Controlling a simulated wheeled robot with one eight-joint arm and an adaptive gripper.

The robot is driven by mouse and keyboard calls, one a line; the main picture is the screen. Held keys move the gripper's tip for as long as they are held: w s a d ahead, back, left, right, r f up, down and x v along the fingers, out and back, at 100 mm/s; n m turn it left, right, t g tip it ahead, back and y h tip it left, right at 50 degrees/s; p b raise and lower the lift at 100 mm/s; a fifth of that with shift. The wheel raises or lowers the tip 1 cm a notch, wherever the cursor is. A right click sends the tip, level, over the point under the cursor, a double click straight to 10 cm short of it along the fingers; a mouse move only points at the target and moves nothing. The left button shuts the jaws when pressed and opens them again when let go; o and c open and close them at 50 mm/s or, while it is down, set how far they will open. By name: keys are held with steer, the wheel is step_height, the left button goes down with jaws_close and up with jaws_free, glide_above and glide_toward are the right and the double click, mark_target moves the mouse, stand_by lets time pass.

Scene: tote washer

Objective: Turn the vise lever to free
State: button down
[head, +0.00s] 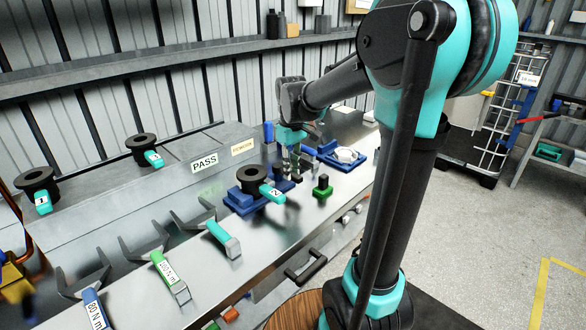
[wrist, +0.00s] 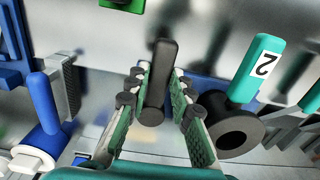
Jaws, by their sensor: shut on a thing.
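My gripper (wrist: 159,78) is shut around a dark grey rod-shaped lever (wrist: 160,72), with one green-padded finger on each side of it. In the head view my gripper (head: 292,165) points down over the bench, beside the blue vise (head: 240,202). The lever is mostly hidden by my fingers in the head view. A black ring part with a teal tag marked 2 (head: 252,177) sits at the blue vise. It also shows right of my fingers in the wrist view (wrist: 232,135). How far the lever is turned cannot be told.
A green block with a black knob (head: 322,187) stands just right of my gripper. Another blue fixture (head: 335,154) lies behind it. Black ring parts (head: 38,185) stand on the grey raised ledge beside the PASS sign (head: 205,162). Several tagged gauges (head: 168,272) lie at the front left.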

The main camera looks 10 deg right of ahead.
stand_by(0.5)
steer(key=c, duration=1.3)
jaws_free()
step_height(320, 180, up, 12)
